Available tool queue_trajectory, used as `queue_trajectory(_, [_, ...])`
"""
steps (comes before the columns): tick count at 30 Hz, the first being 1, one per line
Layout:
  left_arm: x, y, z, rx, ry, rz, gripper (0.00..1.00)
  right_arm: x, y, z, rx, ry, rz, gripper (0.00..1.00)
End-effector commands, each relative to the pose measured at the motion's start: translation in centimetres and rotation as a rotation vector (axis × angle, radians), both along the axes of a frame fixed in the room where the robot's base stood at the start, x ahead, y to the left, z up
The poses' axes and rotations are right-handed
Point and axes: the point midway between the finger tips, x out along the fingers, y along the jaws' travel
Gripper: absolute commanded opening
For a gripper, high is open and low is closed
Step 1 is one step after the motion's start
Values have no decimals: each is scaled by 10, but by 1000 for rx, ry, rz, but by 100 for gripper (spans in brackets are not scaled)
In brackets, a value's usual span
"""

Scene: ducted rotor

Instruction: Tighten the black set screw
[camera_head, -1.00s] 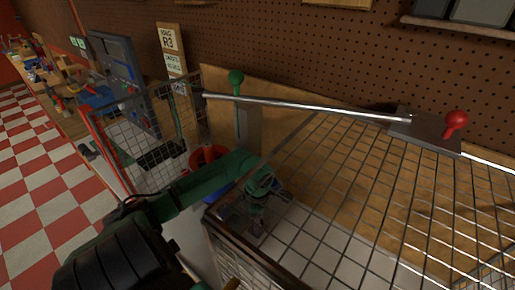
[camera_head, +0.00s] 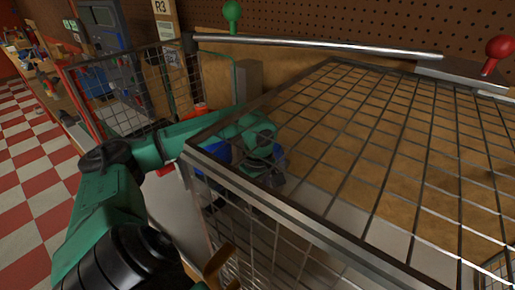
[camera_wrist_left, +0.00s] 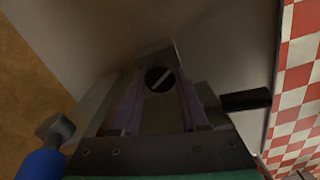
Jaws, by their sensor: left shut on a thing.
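The black set screw (camera_wrist_left: 159,79) shows in the left wrist view as a dark round head with a pale slanted slot. My left gripper (camera_wrist_left: 158,92) has its fingers on both sides of this head and is shut on it. In the head view my left arm reaches in from the left, and my left gripper (camera_head: 268,172) is partly hidden behind the wire mesh cage (camera_head: 300,212). The screw cannot be made out in the head view. My right gripper is not in view.
A blue-handled tool (camera_wrist_left: 42,162) with a metal head and a black rod (camera_wrist_left: 245,100) flank the gripper. A metal bar (camera_head: 320,45) runs behind the cage, near a green knob (camera_head: 232,12) and a red knob (camera_head: 499,47). A pegboard wall (camera_head: 350,22) stands behind.

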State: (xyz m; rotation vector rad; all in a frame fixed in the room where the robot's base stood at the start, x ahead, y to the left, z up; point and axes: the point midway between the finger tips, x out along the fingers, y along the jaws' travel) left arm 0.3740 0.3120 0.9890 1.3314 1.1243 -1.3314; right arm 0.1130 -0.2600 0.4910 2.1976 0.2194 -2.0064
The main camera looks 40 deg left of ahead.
Motion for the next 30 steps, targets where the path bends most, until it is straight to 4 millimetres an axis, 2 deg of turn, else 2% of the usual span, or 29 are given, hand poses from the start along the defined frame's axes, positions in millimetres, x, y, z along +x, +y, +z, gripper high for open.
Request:
queue_trajectory(3, [0, -1, -3, -2, -2, -107, 0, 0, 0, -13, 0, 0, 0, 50])
queue_trajectory(15, [0, -1, -1, -3, 0, -411, 0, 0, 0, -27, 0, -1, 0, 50])
queue_trajectory(30, [0, -1, 0, -3, 1, -526, 0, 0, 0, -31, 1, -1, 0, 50])
